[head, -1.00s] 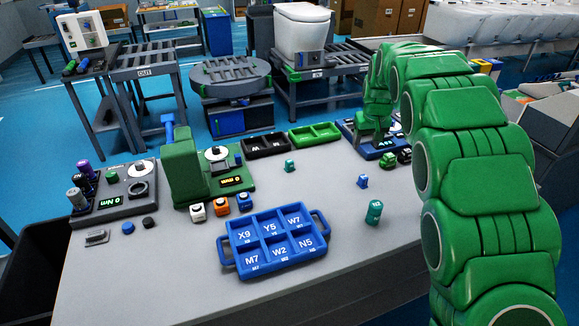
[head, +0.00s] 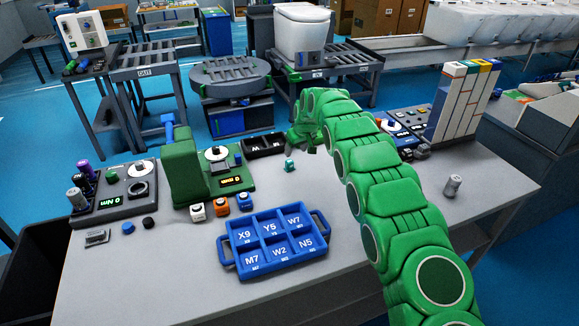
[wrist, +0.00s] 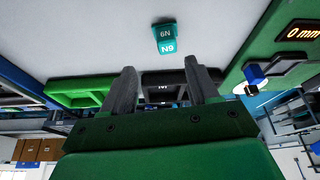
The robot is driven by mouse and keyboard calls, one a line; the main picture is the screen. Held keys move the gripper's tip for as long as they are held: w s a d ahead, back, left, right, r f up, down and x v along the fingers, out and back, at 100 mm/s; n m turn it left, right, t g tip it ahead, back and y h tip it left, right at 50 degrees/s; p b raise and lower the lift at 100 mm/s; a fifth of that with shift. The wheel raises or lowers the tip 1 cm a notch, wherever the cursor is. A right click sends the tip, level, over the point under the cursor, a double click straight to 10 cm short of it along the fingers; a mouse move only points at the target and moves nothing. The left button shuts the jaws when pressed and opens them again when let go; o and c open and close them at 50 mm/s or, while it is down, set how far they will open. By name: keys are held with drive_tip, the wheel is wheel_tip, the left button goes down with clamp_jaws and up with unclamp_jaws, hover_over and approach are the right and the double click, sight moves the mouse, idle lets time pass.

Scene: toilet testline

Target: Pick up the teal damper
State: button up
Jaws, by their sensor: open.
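A small teal damper (head: 289,165) stands on the grey table, left of and nearer the camera than my gripper (head: 303,139) in the head view. In the wrist view the teal damper (wrist: 166,40), marked N9, lies beyond the fingertips, apart from them and roughly centred between the two fingers. My gripper (wrist: 160,80) is open and empty, with its two grey fingers spread. A larger teal piece at the table's right middle, seen earlier, is now hidden behind my arm.
A blue compartment tray (head: 237,265) sits at the front. A black tray (head: 264,145) is behind the damper; a green tray (wrist: 80,92) shows in the wrist view. A green press-like device (head: 182,165) stands left. A grey cylinder (head: 452,186) and tall rack (head: 463,105) are right.

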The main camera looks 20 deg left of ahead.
sight(289, 161)
drive_tip(key=shift+a+x, duration=0.25)
drive_tip(key=shift+x, duration=1.3)
drive_tip(key=f, duration=0.2)
drive_tip(key=a+f, duration=0.1)
drive_tip(key=shift+s+a+f, duration=0.1)
drive_tip(key=shift+a+f, duration=0.1)
drive_tip(key=shift+f, duration=0.2)
drive_tip(key=shift+a+f, duration=0.1)
drive_tip(key=shift+f, duration=0.4)
drive_tip(key=c, duration=1)
drive_tip(key=shift+r, duration=0.1)
drive_tip(key=shift+c, duration=0.2)
